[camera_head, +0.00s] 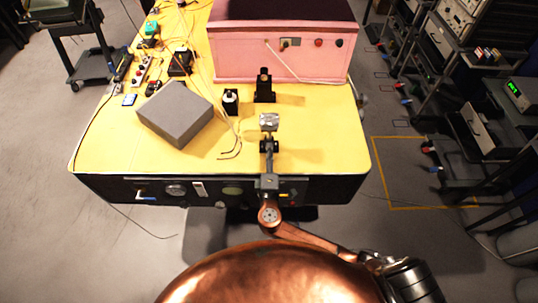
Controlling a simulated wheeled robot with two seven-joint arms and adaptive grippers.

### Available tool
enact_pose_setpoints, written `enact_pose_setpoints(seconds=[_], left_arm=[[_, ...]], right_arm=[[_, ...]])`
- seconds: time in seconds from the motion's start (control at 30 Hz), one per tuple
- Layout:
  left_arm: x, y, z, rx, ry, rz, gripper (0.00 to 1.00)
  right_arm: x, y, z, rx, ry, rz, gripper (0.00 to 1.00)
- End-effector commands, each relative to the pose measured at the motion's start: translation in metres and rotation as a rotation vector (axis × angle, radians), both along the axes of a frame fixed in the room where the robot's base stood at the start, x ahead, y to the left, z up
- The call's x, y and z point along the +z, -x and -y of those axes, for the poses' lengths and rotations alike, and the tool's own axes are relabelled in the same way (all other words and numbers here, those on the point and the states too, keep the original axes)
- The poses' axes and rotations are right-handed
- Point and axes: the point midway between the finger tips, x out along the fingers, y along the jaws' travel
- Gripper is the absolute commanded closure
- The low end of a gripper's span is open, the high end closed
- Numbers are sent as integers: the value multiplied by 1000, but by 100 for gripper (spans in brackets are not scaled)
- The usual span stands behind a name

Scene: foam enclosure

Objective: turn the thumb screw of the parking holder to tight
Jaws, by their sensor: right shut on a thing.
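My right gripper (269,127) reaches in over the front edge of the yellow table and points toward the pink enclosure. It is shut on a small silvery piece (269,119) at its tip. I cannot make out the detail of this piece. A black upright holder (264,84) on a block-like base stands just beyond the gripper tip, with a small gap between them in the picture. It may be the parking holder. I cannot pick out its thumb screw at this size. My left gripper is not in view.
A grey foam block (175,113) and a small black device with a white top (231,101) lie left of the gripper. The pink enclosure (280,53) closes off the back. Cables and small devices crowd the back left. The table's right front (325,150) is clear.

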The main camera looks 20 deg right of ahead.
Motion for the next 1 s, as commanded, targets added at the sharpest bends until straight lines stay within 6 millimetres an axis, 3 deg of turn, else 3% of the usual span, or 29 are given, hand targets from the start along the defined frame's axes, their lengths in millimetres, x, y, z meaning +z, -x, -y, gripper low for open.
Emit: enact_pose_setpoints(seconds=[0.03, 0.3, 0.97, 1.0], left_arm=[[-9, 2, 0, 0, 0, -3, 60], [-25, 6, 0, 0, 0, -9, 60], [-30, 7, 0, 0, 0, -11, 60], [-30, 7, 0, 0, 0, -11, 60]], right_arm=[[-7, 1, 0, -3, -35, 4, 100], [-5, 1, 0, -3, -162, 41, 100], [-2, 1, 0, -1, -212, 57, 100], [-2, 1, 0, -1, -212, 57, 80]])
